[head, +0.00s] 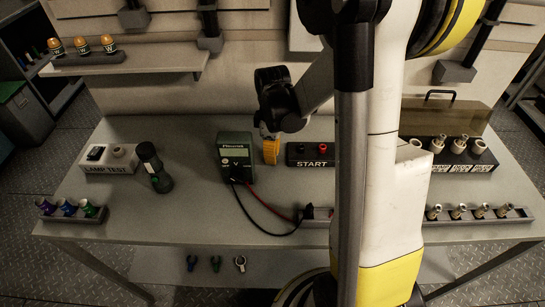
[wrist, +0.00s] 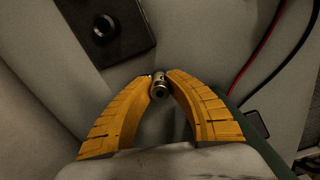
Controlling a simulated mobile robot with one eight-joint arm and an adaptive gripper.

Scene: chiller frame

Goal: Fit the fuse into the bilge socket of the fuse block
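My gripper (wrist: 159,84) is shut on a fuse (wrist: 159,91), a small metal cylinder pinched between the two yellow fingertips, its round end facing the wrist camera. In the head view my gripper (head: 269,150) hangs over the middle of the table, between the green meter and the START box; the fuse cannot be made out there. The fuse block (head: 483,167) is at the right, a black-fronted box with white labels, several pale round sockets and some fuses standing in it. Its labels are too small to read surely, so I cannot tell which socket is bilge. My arm hides its left part.
The START box (head: 297,162) stands right of my gripper. The green meter (head: 236,150) with red and black leads is just left. A rack (head: 512,215) of several fuses lies at front right. A flashlight (head: 153,167) and lamp test box (head: 106,169) stand left.

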